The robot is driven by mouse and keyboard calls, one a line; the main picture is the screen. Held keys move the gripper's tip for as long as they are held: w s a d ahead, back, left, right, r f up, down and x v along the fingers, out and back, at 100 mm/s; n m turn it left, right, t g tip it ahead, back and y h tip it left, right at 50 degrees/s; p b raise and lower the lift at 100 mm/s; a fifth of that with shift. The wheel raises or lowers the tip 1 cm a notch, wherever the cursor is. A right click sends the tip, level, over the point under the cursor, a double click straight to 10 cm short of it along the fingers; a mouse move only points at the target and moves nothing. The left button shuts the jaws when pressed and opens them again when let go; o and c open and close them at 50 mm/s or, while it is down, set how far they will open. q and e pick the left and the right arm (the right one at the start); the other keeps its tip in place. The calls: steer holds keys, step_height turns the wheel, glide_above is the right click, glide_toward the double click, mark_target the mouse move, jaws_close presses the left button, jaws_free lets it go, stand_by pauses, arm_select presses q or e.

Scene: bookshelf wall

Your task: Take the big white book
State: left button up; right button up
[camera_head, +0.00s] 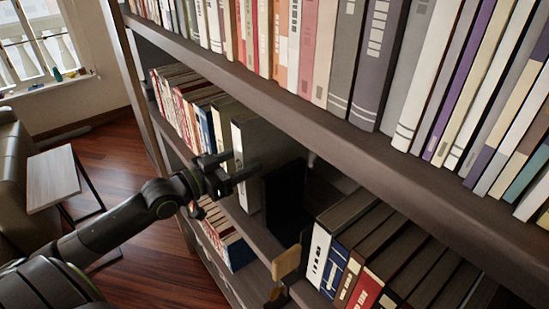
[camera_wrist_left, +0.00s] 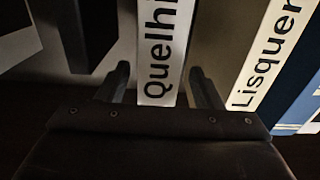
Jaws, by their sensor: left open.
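A big book with a white spine (camera_head: 238,147) stands upright on the middle shelf, at the right end of a row. In the left wrist view, a white spine lettered "Quelhi" (camera_wrist_left: 164,40) stands between the fingertips. My left gripper (camera_head: 238,166) is in front of the white spine in the head view. Its fingers (camera_wrist_left: 162,85) are open, one on each side of the spine in the left wrist view. I cannot tell whether they touch it. My right gripper is not in view.
Another white spine lettered "Lisquer" (camera_wrist_left: 265,55) stands to the right in the wrist view. An upper shelf board (camera_head: 330,118) runs above the gripper. More books (camera_head: 345,262) stand lower right, past a dark gap. A small light table (camera_head: 53,180) and sofa are at left.

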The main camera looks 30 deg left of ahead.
mark_target(259, 153)
arm_select(q)
steer(key=b+x, duration=0.1)
steer(key=x, duration=0.3)
steer(key=shift+w+d+f, duration=0.1)
steer(key=shift+w+d, duration=0.15)
steer(key=shift+w, duration=0.1)
steer(key=shift+s, duration=0.1)
steer(key=shift+c, duration=0.9)
jaws_close()
steer(key=shift+r, duration=0.35)
